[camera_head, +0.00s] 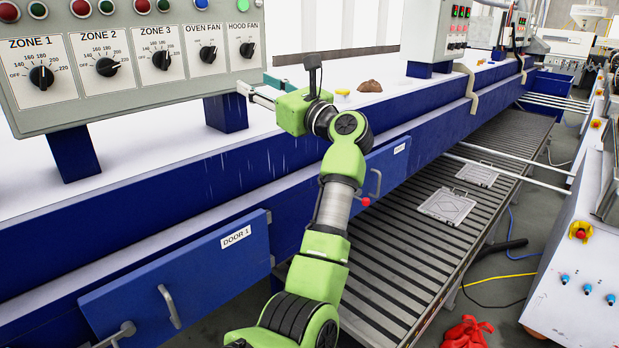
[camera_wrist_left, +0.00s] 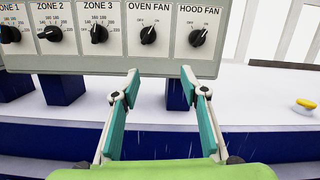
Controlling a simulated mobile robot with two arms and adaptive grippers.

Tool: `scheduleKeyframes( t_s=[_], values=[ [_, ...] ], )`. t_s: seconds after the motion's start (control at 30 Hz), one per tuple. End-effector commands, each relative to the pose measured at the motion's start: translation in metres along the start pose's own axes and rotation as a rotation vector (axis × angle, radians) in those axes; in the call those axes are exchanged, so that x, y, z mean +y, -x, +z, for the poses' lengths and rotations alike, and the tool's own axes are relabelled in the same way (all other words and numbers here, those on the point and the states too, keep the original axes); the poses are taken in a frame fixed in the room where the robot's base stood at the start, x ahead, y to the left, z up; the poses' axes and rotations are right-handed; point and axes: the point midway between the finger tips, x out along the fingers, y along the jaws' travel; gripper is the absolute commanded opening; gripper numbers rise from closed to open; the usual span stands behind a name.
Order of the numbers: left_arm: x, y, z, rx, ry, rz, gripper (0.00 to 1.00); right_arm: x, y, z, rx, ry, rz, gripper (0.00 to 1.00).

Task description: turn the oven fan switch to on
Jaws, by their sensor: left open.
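The oven fan switch (camera_head: 208,54) is a black rotary knob on a white plate, between the zone 3 and hood fan knobs. It also shows in the left wrist view (camera_wrist_left: 148,35), its bar slanting toward the upper right; I cannot surely read its setting. My left gripper (camera_head: 257,90) is open and empty, in front of the panel's lower right edge. In the left wrist view its two teal fingers (camera_wrist_left: 159,74) stand wide apart below the oven fan and hood fan knobs. They appear clear of the knob. My right gripper is not in view.
The grey control panel (camera_head: 130,96) carries the zone knobs and the hood fan knob (camera_head: 247,49) close to the right. Blue posts (camera_head: 226,113) hold it above a white surface. A brown lump (camera_head: 370,86) and a yellow button (camera_wrist_left: 306,104) lie to the right.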

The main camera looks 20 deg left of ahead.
Motion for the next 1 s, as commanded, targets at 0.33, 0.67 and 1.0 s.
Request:
scheduleKeyframes(
  t_s=[0.33,0.67,1.0],
  values=[
    [-0.026,0.019,-0.065,-0.135,-0.315,-0.079,0.40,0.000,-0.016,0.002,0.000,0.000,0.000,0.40],
    [-0.048,0.041,-0.126,-0.246,-0.574,-0.161,0.40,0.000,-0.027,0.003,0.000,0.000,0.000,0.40],
    [-0.064,0.064,-0.183,-0.338,-0.788,-0.240,0.40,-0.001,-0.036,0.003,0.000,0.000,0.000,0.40]
  ],
)
